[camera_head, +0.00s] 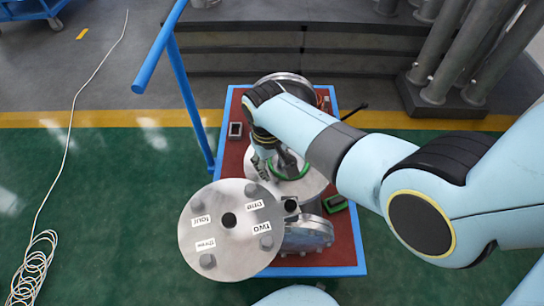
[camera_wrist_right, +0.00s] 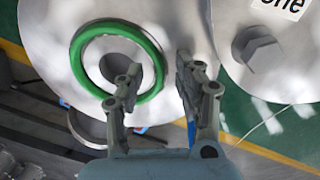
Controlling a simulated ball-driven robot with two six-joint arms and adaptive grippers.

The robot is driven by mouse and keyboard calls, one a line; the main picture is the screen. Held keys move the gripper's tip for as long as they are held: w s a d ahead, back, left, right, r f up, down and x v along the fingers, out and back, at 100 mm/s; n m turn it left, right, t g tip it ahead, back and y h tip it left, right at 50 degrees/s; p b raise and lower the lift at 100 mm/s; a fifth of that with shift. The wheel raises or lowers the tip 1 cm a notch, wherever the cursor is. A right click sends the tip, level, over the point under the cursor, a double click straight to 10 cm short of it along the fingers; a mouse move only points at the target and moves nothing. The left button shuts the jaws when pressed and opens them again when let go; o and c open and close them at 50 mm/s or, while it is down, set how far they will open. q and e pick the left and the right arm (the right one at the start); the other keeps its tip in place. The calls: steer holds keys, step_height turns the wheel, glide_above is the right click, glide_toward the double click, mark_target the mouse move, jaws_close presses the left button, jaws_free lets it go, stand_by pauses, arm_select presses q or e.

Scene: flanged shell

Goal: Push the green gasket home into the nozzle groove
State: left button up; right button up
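The green gasket (camera_head: 291,178) is a ring on the silver nozzle face (camera_head: 312,188) of the shell. It is partly hidden by my right arm in the head view. In the right wrist view the gasket (camera_wrist_right: 78,62) lies around the dark round hole of the nozzle (camera_wrist_right: 195,20); whether it is seated in the groove I cannot tell. My right gripper (camera_wrist_right: 160,78) is open, its two fingers apart on either side of the ring's near right rim; contact is unclear. It shows in the head view (camera_head: 268,166) too. My left gripper is out of view.
A round silver cover (camera_head: 232,248) with bolts and number labels is at the front left of the red-topped, blue-edged cart (camera_head: 350,255). A blue handrail (camera_head: 190,95) rises at the left. A second flange (camera_head: 310,235) is below the nozzle.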

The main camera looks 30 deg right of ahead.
step_height(320, 180, up, 12)
steer(key=shift+a, duration=0.4)
steer(key=shift+s, duration=0.1)
stand_by(0.5)
